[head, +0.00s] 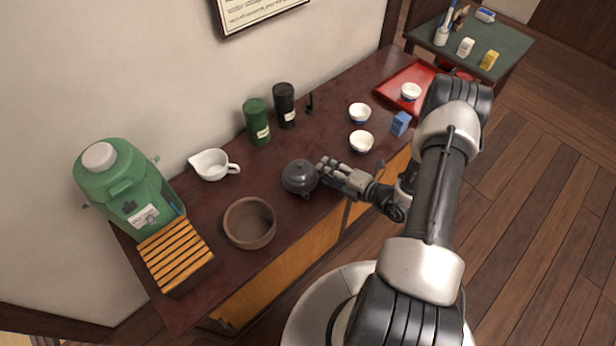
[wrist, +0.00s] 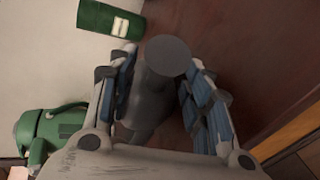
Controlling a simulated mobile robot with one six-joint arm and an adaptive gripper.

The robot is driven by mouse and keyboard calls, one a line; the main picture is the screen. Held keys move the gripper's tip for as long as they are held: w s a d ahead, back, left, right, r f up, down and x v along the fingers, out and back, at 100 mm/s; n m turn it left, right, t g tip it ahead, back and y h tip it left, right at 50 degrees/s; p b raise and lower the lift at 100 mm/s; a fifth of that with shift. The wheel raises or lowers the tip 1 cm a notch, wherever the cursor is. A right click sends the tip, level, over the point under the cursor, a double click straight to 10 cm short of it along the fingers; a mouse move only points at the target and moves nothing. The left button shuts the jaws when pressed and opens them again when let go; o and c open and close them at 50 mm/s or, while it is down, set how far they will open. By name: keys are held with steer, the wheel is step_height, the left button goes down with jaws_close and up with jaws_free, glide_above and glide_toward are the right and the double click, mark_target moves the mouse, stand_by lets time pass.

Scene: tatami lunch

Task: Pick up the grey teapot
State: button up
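The grey teapot (head: 299,177) is dark and round with a lid, and stands upright on the brown counter in the head view. My gripper (head: 325,171) is just to its right, at counter-top height, with its fingers pointing at it. In the wrist view, a grey part of the teapot with a round flat end (wrist: 168,56) shows between the two fingers of my gripper (wrist: 160,75). The fingers are spread, and I see no clear grip on it. The fingers hide part of the teapot.
A brown bowl (head: 228,224), white pitcher (head: 210,166), green canister (head: 257,122) and black canister (head: 284,106) surround the teapot. A green dispenser (head: 117,180) and slatted wooden stand (head: 172,252) are at left. White cups (head: 361,141) and a red tray (head: 392,86) lie right.

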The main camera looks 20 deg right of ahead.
jaws_close()
stand_by(0.3)
steer(key=shift+r, duration=0.2)
